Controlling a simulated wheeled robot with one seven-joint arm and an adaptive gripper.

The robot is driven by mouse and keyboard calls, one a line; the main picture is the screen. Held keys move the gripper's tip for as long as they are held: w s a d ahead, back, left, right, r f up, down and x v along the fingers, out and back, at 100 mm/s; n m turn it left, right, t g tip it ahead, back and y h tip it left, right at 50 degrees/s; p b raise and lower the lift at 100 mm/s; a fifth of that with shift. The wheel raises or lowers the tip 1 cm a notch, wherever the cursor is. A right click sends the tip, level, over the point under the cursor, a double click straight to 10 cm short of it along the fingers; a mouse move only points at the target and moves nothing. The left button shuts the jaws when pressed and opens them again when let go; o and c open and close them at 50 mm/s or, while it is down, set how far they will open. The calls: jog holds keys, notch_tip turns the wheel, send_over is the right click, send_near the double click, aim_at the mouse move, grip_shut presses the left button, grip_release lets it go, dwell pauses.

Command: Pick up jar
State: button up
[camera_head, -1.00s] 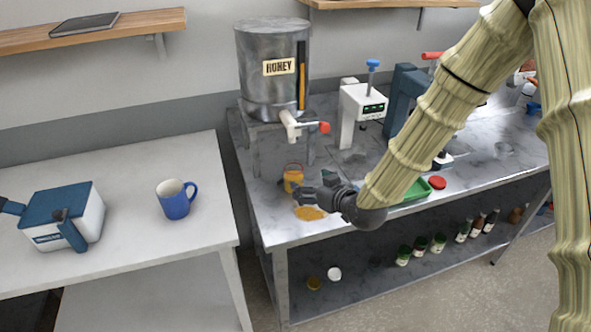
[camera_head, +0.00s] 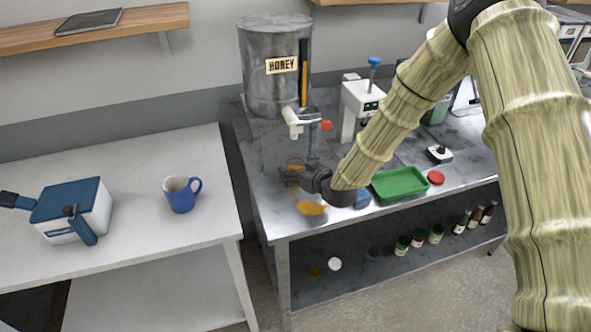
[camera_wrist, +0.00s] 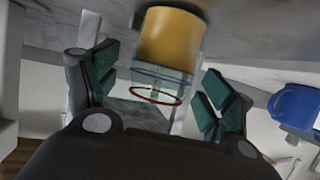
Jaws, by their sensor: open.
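The jar is a clear glass jar with orange-yellow honey in it and a red ring at its rim. In the wrist view the jar (camera_wrist: 172,38) lies between the two fingers of my gripper (camera_wrist: 160,92), which are open with gaps at both sides. In the head view the jar (camera_head: 296,162) stands on the metal bench below the honey tank's tap, and my gripper (camera_head: 291,176) hides most of it.
The honey tank (camera_head: 274,70) with its white tap (camera_head: 294,122) stands just above and behind the jar. A honey puddle (camera_head: 311,208) lies in front. A green tray (camera_head: 399,183) and red lid (camera_head: 436,177) are to the right. A blue mug (camera_head: 181,194) stands on the left table.

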jog(key=shift+w+a+f, duration=0.25)
jog(key=shift+w+a, duration=0.1)
jog(key=shift+w, duration=0.2)
jog(key=c, duration=1.2)
jog(key=shift+c, duration=1)
jog(key=shift+r, duration=0.15)
